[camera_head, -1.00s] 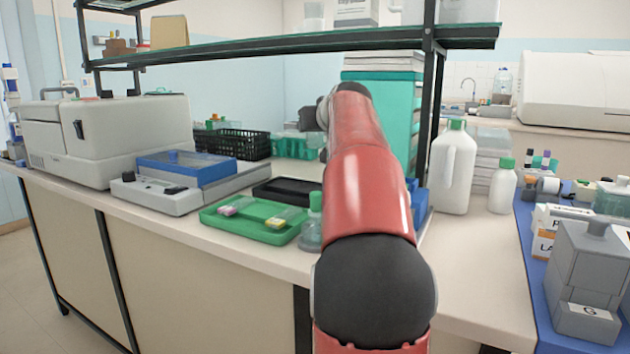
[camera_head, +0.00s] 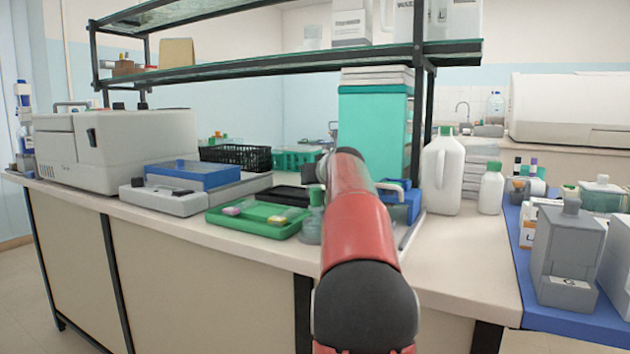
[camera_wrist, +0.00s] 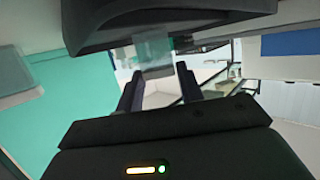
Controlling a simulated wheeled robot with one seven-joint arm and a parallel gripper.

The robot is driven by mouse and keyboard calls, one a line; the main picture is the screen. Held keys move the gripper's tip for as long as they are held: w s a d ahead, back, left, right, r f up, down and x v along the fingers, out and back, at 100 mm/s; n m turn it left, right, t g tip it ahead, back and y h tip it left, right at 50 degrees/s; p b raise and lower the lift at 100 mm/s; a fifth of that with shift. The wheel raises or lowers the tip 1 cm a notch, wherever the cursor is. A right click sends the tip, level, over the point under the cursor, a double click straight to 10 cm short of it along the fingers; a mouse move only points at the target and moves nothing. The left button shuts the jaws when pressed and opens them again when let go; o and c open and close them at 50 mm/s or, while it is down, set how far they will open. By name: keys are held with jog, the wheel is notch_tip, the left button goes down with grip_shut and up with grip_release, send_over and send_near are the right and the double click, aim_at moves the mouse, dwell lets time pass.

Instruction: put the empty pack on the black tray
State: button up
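The black tray (camera_head: 288,193) lies on the bench behind the green tray in the head view, partly hidden by the bottle and my arm. My gripper (camera_wrist: 160,70) shows in the wrist view with its two dark fingers a little apart. A small clear, greyish pack (camera_wrist: 155,52) fills the gap between the fingertips and appears held there. Its far end meets a large dark shape at the top of the view, which I cannot identify. In the head view my gripper and the pack are hidden behind my red arm.
The green tray (camera_head: 218,220) holds small pink and yellow items. A green-capped bottle (camera_head: 313,222) stands at its right end. A tall teal block (camera_head: 372,130) stands behind my arm, under the shelf (camera_head: 270,67). White jugs stand to the right.

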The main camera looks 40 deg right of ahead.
jog(key=o, duration=0.3)
jog(key=b+v, duration=0.2)
jog(key=v, duration=1)
jog(key=shift+b, duration=0.3)
